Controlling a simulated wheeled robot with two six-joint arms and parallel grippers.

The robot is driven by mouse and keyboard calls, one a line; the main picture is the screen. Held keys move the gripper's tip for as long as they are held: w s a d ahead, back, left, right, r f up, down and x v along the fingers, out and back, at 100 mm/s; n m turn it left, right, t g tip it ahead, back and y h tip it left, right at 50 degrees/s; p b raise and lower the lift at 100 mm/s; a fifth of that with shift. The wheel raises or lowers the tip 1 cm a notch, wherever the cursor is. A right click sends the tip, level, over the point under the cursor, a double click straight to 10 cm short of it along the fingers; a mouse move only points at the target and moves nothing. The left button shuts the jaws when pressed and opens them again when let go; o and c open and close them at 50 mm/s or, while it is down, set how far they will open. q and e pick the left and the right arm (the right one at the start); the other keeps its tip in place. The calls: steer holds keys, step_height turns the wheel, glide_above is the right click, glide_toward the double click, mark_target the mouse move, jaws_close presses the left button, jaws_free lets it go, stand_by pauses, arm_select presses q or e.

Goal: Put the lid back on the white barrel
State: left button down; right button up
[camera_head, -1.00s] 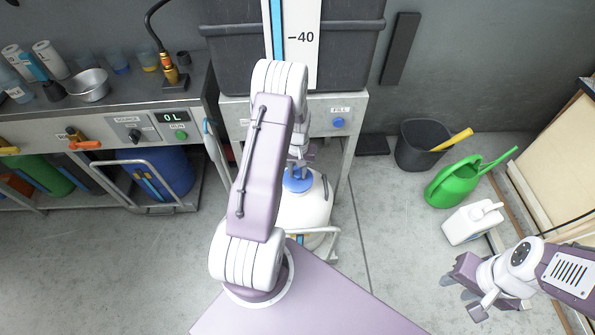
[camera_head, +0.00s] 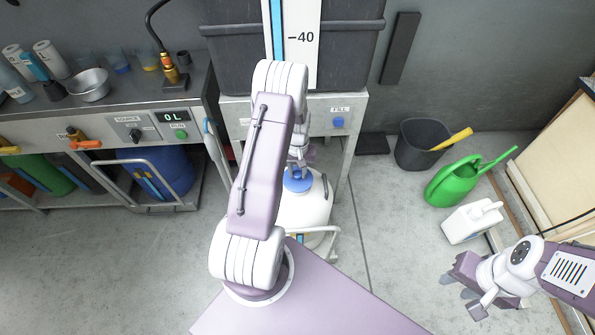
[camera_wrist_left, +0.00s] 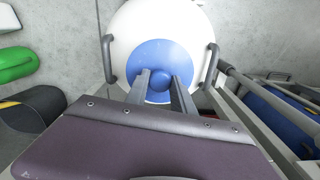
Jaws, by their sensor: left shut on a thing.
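The white barrel (camera_head: 308,211) stands on a low wheeled frame in front of the metal stand, partly hidden behind my left arm. The round blue lid (camera_head: 297,185) is over the middle of its top. My left gripper (camera_wrist_left: 162,78) reaches down from above and is shut on the lid's knob. My right gripper (camera_head: 458,288) is at the lower right, fingers apart and empty, far from the barrel.
A workbench (camera_head: 100,128) with bottles and a metal bowl (camera_head: 88,86) is at the left. A grey tank (camera_head: 350,45) stands behind the barrel. A black bin (camera_head: 412,150), green watering can (camera_head: 452,186) and white jug (camera_head: 470,224) stand at the right. Floor right of the barrel is clear.

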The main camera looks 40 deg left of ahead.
stand_by(0.3)
arm_select(q)
steer(key=c, duration=0.5)
jaws_free()
steer(key=shift+r, duration=0.1)
step_height(320, 180, up, 7)
steer(key=p, duration=0.6)
steer(key=shift+p, duration=0.35)
jaws_close()
steer(key=shift+f, duration=0.2)
stand_by(1.0)
